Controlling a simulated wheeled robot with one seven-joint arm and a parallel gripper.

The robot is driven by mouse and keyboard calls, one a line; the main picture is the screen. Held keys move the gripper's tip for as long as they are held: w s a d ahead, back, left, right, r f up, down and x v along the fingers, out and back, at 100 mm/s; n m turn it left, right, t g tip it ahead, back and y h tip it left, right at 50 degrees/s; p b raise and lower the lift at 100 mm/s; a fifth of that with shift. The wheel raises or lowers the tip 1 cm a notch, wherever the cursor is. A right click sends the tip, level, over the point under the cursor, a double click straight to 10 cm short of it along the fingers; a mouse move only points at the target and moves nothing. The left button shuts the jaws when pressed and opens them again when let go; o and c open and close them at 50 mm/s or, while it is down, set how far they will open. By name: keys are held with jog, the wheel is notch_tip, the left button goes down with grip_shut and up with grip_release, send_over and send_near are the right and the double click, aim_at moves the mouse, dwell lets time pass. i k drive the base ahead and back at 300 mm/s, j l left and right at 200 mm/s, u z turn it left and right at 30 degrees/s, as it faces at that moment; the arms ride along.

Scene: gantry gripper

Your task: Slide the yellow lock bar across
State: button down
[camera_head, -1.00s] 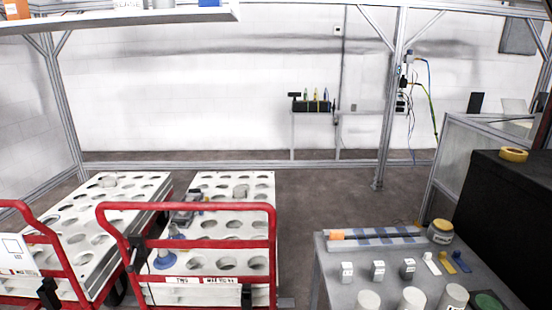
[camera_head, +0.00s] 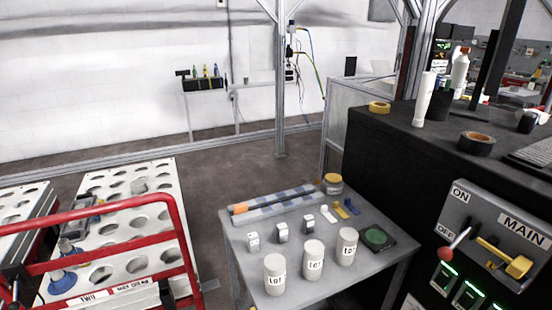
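A yellow lock bar (camera_head: 497,252) with a thick rounded yellow end shows at the right edge of the head view. It lies slanted across a grey switch box (camera_head: 478,205) marked ON, OFF and MAIN. A lever with a red knob (camera_head: 446,256) sits on the same box, with the knob low, beside the OFF label. The yellow bar is just right of the lever; I cannot tell whether they touch. My gripper is not in view.
A grey table (camera_head: 240,257) holds several white lot jars, small labelled blocks and a dark pad with a green disc. Left of it stands a red-railed cart (camera_head: 184,235). A black counter (camera_head: 400,148) with tape rolls stands behind the switch box. Floor is open beyond the table.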

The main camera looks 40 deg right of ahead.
aim_at(518, 268)
jog(key=z, duration=1.35)
